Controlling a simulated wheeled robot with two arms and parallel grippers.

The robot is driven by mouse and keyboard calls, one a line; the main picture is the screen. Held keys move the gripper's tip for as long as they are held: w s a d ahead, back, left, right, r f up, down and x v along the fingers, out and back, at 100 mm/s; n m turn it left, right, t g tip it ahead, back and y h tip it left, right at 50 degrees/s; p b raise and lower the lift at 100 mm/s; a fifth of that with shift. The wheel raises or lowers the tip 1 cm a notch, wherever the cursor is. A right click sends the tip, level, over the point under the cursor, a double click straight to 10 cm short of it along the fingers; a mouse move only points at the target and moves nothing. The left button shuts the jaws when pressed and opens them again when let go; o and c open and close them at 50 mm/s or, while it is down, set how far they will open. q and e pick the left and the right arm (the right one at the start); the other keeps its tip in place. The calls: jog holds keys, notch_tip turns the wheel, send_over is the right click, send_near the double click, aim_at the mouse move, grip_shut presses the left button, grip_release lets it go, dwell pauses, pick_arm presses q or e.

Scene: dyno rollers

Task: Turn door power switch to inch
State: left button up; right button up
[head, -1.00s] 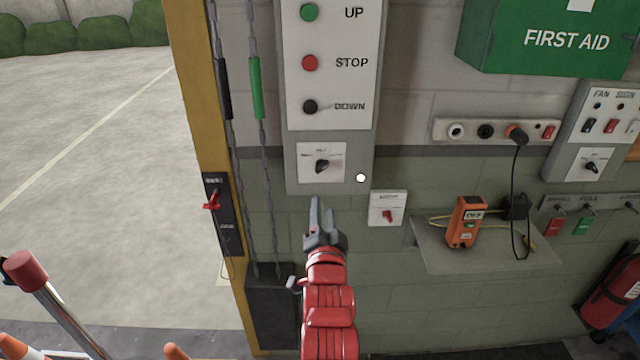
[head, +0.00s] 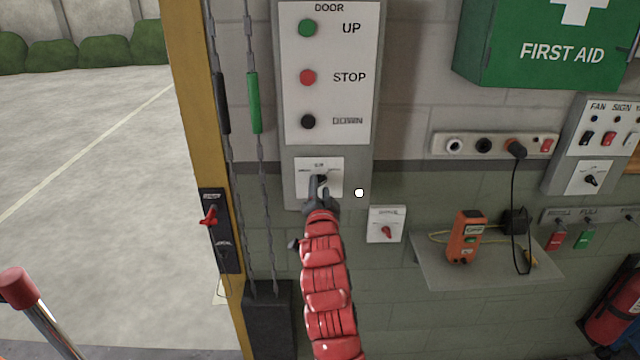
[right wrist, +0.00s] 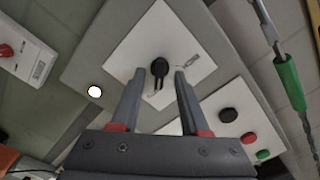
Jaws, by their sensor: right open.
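The door power switch is a black rotary knob (right wrist: 159,67) on a white plate (right wrist: 140,47), below the door panel with green, red and black buttons. In the head view the plate (head: 334,164) shows, with the knob partly hidden by my right gripper (head: 319,184). My right gripper (right wrist: 159,80) is open, with one finger on each side of the knob in the right wrist view. Whether the fingers touch the knob I cannot tell. The label at the knob is too small to read surely. My left gripper is not in view.
Chains (head: 254,103) hang left of the panel. A small white box with a red knob (head: 386,232) is mounted at lower right. A shelf (head: 480,277) with an orange device (head: 466,237) stands further right. A green first aid box (head: 480,70) is at upper right.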

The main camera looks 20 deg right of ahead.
jog(key=shift+w+d, duration=0.1)
jog(key=shift+w, duration=0.15)
grip_shut()
jog(key=shift+f, duration=0.1)
